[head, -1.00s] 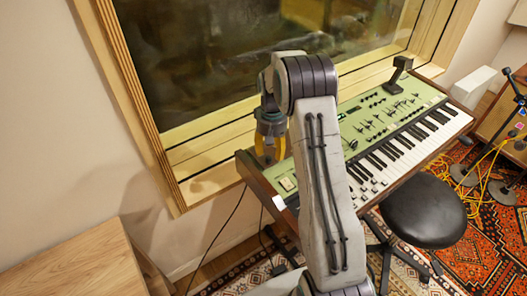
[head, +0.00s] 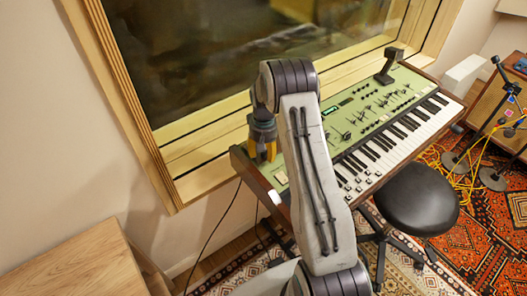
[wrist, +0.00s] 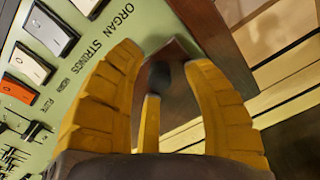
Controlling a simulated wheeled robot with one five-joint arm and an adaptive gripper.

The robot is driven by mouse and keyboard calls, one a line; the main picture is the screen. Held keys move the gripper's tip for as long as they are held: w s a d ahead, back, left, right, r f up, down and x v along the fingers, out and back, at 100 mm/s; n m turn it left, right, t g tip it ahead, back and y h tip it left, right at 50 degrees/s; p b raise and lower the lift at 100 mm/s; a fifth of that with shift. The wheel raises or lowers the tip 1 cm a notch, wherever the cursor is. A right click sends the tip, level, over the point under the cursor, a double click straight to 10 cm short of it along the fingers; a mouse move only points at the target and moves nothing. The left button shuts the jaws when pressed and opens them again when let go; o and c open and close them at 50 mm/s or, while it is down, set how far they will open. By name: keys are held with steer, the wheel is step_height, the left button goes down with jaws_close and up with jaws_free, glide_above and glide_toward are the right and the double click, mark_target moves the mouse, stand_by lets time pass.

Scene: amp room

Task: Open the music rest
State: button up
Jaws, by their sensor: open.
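My gripper (head: 263,151) is open over the back left end of a green keyboard (head: 345,125) in the head view. In the wrist view, its yellow fingers (wrist: 165,95) spread around a small dark rounded knob (wrist: 159,77) in front of a dark brown wooden piece (wrist: 175,55). I cannot tell whether the fingers touch the knob. The green panel (wrist: 90,30), lettered "ORGAN STRINGS", lies to the left of the fingers. No music rest can be made out for certain; the brown piece may be part of it. My arm hides part of the keyboard in the head view.
A black bracket-like object (head: 388,68) stands on the keyboard's far right end. A window with a wooden frame (head: 140,120) is close behind. A black stool (head: 418,200) stands in front. A wooden top (head: 75,262) is at lower left, and microphone stands and yellow cables (head: 462,165) are at right.

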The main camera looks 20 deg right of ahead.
steer(key=shift+o, duration=0.2)
jaws_close()
stand_by(0.3)
